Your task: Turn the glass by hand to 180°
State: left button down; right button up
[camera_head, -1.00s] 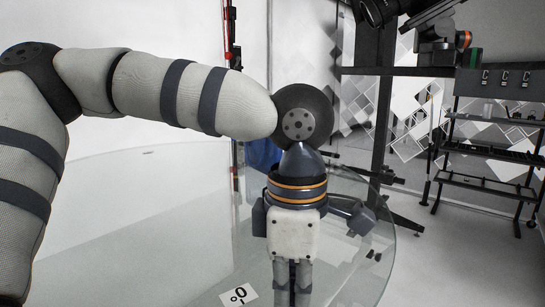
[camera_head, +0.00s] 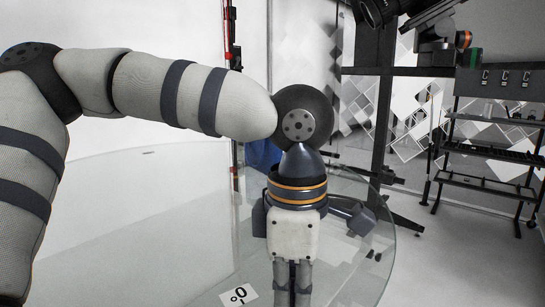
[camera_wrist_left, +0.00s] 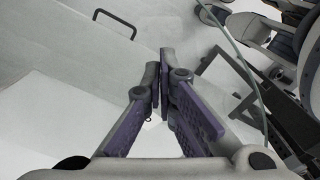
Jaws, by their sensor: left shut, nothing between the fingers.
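The round glass turntable top (camera_head: 110,190) fills the lower left and middle of the head view. A white label (camera_head: 238,295) reading 0° lies at its near part. My left gripper (camera_head: 292,285) points down over the glass, just right of the label; its fingertips are cut off or hard to make out there. In the left wrist view the gripper (camera_wrist_left: 160,85) shows with its fingers together and nothing held between them. Whether the fingers touch the glass cannot be told. My right gripper is not seen.
A dark upright stand (camera_head: 378,110) with a camera-like device stands behind the glass. A black shelf rack (camera_head: 490,155) is at the right. A red and black pole (camera_head: 231,90) stands behind the glass. A dark handle (camera_wrist_left: 115,18) shows in the left wrist view.

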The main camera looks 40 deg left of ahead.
pick_arm(q)
jog(key=shift+f, duration=1)
jog(key=shift+s, duration=0.1)
jog(key=shift+s+a+f, duration=0.1)
jog(key=shift+s+a, duration=0.4)
jog(key=shift+s, duration=0.75)
jog(key=shift+s+a+r, duration=0.1)
jog(key=shift+s+a, duration=0.35)
jog(key=shift+s, duration=0.75)
jog(key=shift+s+a+f, duration=0.1)
jog(key=shift+s+a, duration=0.4)
jog(key=shift+s, duration=0.75)
jog(key=shift+s+a, duration=0.35)
jog(key=shift+s, duration=0.3)
jog(key=shift+s+a, duration=0.3)
jog(key=shift+s, duration=0.3)
jog(key=shift+w+r, duration=0.1)
jog(key=shift+r, duration=3.1)
